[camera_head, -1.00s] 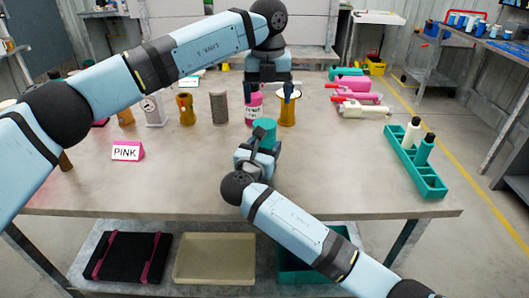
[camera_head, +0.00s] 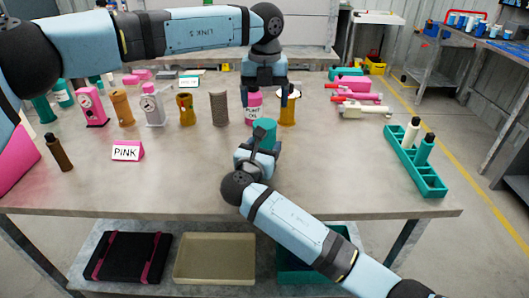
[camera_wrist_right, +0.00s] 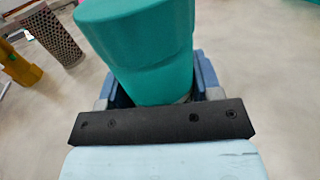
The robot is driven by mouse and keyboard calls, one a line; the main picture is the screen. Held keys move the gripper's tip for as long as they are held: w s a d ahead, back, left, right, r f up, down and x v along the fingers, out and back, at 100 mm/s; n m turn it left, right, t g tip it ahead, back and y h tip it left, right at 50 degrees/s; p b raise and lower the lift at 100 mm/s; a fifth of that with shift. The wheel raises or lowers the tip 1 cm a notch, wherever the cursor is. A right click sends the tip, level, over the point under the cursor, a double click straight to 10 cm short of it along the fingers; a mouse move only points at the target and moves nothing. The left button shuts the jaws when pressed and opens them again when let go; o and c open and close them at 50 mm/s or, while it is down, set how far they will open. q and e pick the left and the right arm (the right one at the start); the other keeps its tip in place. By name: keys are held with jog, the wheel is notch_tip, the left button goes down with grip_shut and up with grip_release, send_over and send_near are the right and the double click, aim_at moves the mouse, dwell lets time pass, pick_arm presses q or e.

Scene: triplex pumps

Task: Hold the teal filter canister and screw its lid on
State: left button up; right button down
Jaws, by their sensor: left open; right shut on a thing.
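The teal filter canister (camera_head: 265,131) is upright near the middle of the table. It fills the top of the right wrist view (camera_wrist_right: 145,45), with a step around its side. My right gripper (camera_head: 257,150) is shut around its lower part. My left gripper (camera_head: 265,99) is open and points down, behind and above the teal canister in the picture. Its fingers show beside a pink canister with a white label (camera_head: 253,108) and an amber part with a pale top (camera_head: 288,108). I cannot tell the teal lid apart from the canister body.
A perforated grey cylinder (camera_head: 219,108), a gold part (camera_head: 185,109) and gauge stands (camera_head: 153,104) line the back left. A teal rack (camera_head: 430,178) holds two bottles at the right. The front table is clear.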

aim_at(265, 123)
pick_arm(q)
notch_tip(265, 123, down, 7)
dwell(0.3)
jog(key=c, duration=0.9)
jog(key=m, duration=0.8)
jog(key=shift+m, duration=0.4)
jog(key=m, duration=0.4)
jog(key=shift+m, duration=0.3)
jog(key=m, duration=0.5)
jog(key=o, duration=1.1)
